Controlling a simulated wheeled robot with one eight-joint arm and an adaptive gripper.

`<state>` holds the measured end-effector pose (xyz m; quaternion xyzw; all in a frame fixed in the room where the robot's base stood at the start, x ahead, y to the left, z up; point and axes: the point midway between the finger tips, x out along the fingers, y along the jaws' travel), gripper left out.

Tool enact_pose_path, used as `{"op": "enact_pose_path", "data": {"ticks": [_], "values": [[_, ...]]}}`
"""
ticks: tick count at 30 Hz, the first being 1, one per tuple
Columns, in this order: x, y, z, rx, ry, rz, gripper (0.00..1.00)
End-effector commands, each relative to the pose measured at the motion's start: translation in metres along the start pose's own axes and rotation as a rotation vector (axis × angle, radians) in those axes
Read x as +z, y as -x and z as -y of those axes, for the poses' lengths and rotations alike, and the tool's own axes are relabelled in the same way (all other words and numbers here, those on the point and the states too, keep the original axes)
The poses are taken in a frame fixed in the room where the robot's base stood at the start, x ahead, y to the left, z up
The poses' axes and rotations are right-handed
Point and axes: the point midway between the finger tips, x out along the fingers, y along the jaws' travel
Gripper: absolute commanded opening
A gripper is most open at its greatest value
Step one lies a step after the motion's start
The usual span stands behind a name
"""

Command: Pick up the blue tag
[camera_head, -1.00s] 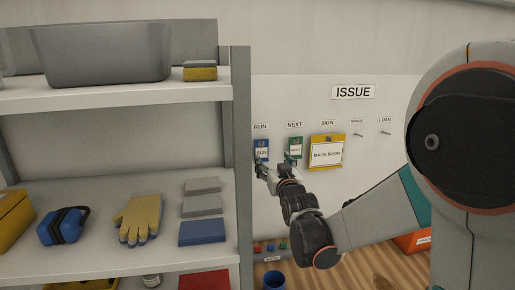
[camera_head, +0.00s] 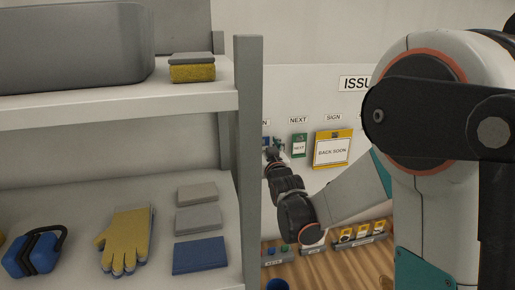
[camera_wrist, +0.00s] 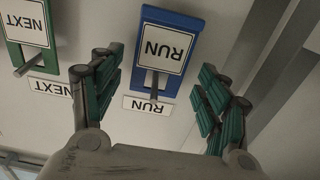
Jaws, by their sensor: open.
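The blue tag (camera_wrist: 175,22) hangs on a peg on the white board. In the wrist view it carries a white "RUN" plate, upside down in the picture. My gripper (camera_wrist: 157,85) is open and empty, with one finger on each side of the tag's lower part in that view. I cannot tell how far the fingertips are from the board. In the head view my gripper (camera_head: 273,154) is in front of the board just right of the shelf post, and it mostly hides the blue tag.
A green "NEXT" tag (camera_wrist: 15,45) hangs beside the blue tag, close to one finger. A yellow "BACK SOON" sign (camera_head: 333,149) hangs farther right. The grey shelf post (camera_head: 250,160) stands close on the left. Small bins (camera_head: 278,255) sit below the board.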

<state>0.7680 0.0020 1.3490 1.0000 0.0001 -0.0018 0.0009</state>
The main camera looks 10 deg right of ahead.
Motion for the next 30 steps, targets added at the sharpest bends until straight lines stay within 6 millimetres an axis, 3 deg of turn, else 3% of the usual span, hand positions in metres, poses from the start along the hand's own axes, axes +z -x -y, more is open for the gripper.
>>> {"op": "enact_pose_path", "data": {"ticks": [8, 13, 14, 30], "values": [[0.0002, -0.0008, -0.0002, 0.000, 0.000, 0.000, 0.69], [0.0002, -0.0009, -0.0002, 0.000, 0.000, 0.000, 0.35], [0.0002, -0.0009, -0.0002, 0.000, 0.000, 0.000, 0.32], [-0.0067, 0.0014, -0.0002, 0.000, 0.000, 0.000, 0.32]]}}
